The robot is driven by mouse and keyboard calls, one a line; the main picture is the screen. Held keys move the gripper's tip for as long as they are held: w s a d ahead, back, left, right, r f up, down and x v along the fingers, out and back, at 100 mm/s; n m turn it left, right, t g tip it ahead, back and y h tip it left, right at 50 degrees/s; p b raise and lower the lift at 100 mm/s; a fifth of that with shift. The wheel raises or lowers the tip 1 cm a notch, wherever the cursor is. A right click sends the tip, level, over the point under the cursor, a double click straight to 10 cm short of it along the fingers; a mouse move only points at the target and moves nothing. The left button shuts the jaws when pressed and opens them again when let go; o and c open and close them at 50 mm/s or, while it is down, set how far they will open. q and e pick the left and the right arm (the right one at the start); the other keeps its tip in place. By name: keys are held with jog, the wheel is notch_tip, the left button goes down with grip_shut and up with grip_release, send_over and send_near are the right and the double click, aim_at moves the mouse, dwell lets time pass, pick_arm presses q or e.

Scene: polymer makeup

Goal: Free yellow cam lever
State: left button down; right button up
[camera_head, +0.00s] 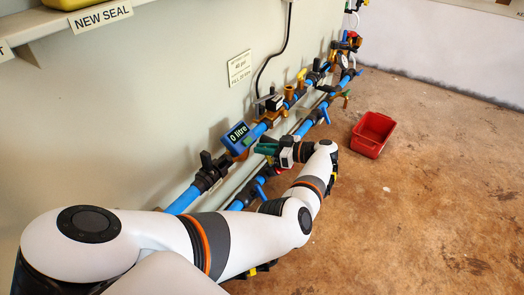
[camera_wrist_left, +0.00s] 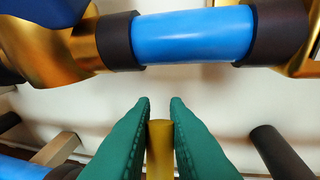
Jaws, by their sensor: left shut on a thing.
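My left gripper (camera_head: 266,148) has green fingers and reaches the lower part of the pipework along the wall. In the left wrist view, my left gripper (camera_wrist_left: 161,104) is shut on the yellow cam lever (camera_wrist_left: 160,150), a narrow yellow bar between the two fingers. The lever's far end and whatever it is fixed to are hidden. In the head view the lever is hidden by the gripper and arm. My right gripper is not in view.
A blue pipe (camera_wrist_left: 192,36) with dark collars and brass fittings crosses above the fingers. A blue "0 litre" meter (camera_head: 237,136) is just beyond the gripper. A red bin (camera_head: 373,134) stands on the floor at right. The floor (camera_head: 430,190) around it is clear.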

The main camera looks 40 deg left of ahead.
pick_arm(q)
jog(key=shift+d+y, duration=0.15)
jog(key=shift+y, duration=0.15)
dwell(0.4)
jog(key=c, duration=1.4)
grip_release()
jog(key=shift+c, duration=0.2)
jog(key=shift+d+r, duration=0.1)
jog(key=v, duration=0.4)
jog(key=shift+w+d, duration=0.25)
jog(key=b+v, duration=0.4)
jog(key=v, duration=0.3)
jog(key=shift+d, duration=0.2)
